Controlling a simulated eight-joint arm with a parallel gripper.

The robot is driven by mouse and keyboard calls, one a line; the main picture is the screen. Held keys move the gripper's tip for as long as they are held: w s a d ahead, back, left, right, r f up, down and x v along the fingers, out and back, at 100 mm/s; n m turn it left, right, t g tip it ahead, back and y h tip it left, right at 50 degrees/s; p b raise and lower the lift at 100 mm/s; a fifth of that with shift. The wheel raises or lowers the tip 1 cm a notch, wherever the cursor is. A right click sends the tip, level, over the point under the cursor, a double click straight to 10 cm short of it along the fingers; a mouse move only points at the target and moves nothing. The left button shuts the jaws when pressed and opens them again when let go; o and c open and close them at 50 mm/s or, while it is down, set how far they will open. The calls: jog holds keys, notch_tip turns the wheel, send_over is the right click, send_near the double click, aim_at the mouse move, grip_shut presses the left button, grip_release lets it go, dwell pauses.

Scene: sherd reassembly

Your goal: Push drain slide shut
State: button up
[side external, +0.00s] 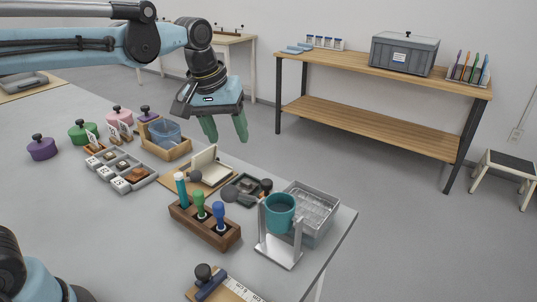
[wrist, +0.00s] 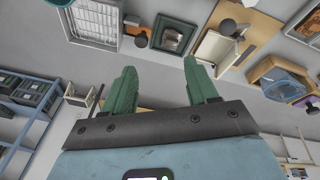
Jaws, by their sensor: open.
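My gripper (side external: 225,130) is open and empty, with two green fingers pointing down, high above the bench's back edge. The fingers also show in the wrist view (wrist: 159,66), spread apart. I cannot make out a part that is clearly the drain slide. A clear blue basin (side external: 166,133) sits in a wooden frame left of and below my gripper; it shows at the right of the wrist view (wrist: 283,84). A grey wire-grid tray (side external: 313,208) stands at the bench's right end; it shows at the top left of the wrist view (wrist: 96,20). My gripper touches neither.
A cream hinged box (side external: 205,166) stands open on a wooden board. A wooden rack (side external: 204,226) holds several coloured-handled tools. A teal cup (side external: 280,213) hangs on a metal stand. Grey compartment trays (side external: 120,168) and knobbed lids (side external: 42,149) lie left. Air around my gripper is clear.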

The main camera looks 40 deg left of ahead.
aim_at(267, 182)
jog(key=w+d+f+n+g, duration=0.3)
jog(key=w+d+n, duration=0.1)
jog(key=w, duration=0.4)
notch_tip(267, 182, down, 12)
dwell(0.4)
grip_shut()
dwell(0.4)
